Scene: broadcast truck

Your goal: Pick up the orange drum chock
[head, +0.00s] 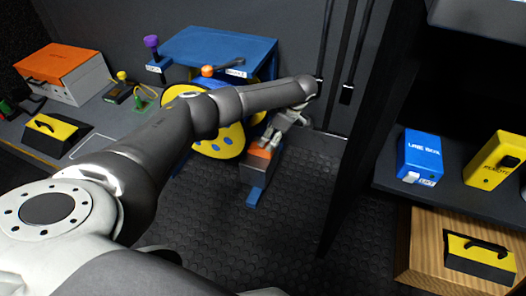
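An orange-topped grey block, which looks like the orange drum chock (256,167), sits low in front of the yellow-faced drum (222,142), by a blue foot of the drum's stand. My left arm reaches across the view from the left and bends down at its wrist. My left gripper (267,143) points down at the block's top, at or very near its orange part. Its fingers are small and partly overlap the block, so I cannot tell whether they touch or grip it. My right gripper is not in view.
A blue stand (218,46) surrounds the drum, with an orange knob (207,71) and a purple knob (151,42) near it. Dark shelving on the right holds a blue box (419,155) and yellow cases. A wooden box (425,245) stands below. The studded floor (290,215) is clear.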

